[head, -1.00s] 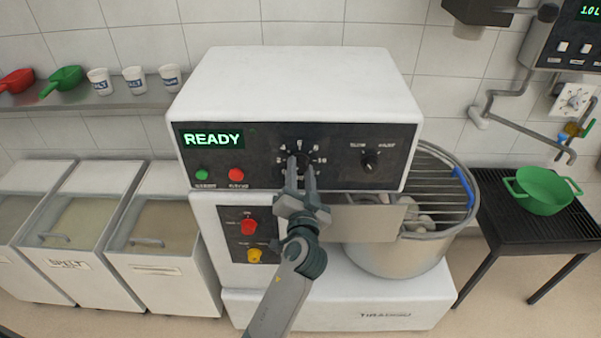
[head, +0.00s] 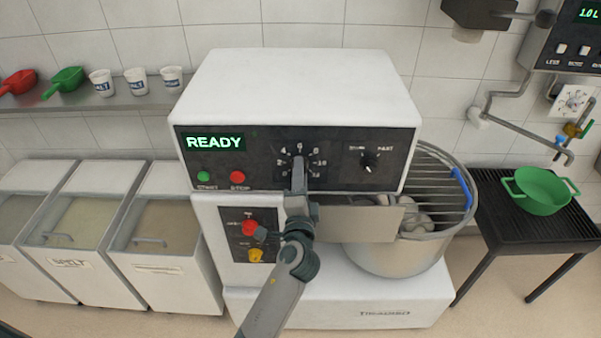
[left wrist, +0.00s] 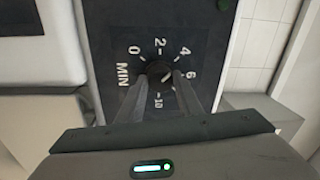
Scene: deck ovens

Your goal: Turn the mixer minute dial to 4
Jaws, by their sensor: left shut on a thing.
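The mixer minute dial (head: 299,157) is a small dark knob on the black panel of the white mixer (head: 300,85), ringed by white numbers. My left gripper (head: 299,168) is in front of it and hides part of it. In the left wrist view the dial (left wrist: 158,68) sits between the two fingertips of my left gripper (left wrist: 160,82), which are shut on it. The numbers 0, 2, 4, 6 and 10 and the word MIN show around it. A pale mark on the knob seems to lie on the 6 side, but its exact setting is unclear. My right gripper is not in view.
The speed knob (head: 369,161) is right of the dial. Green and red buttons (head: 237,177) lie left, under a READY display (head: 213,142). The bowl (head: 400,255) stands at the right.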

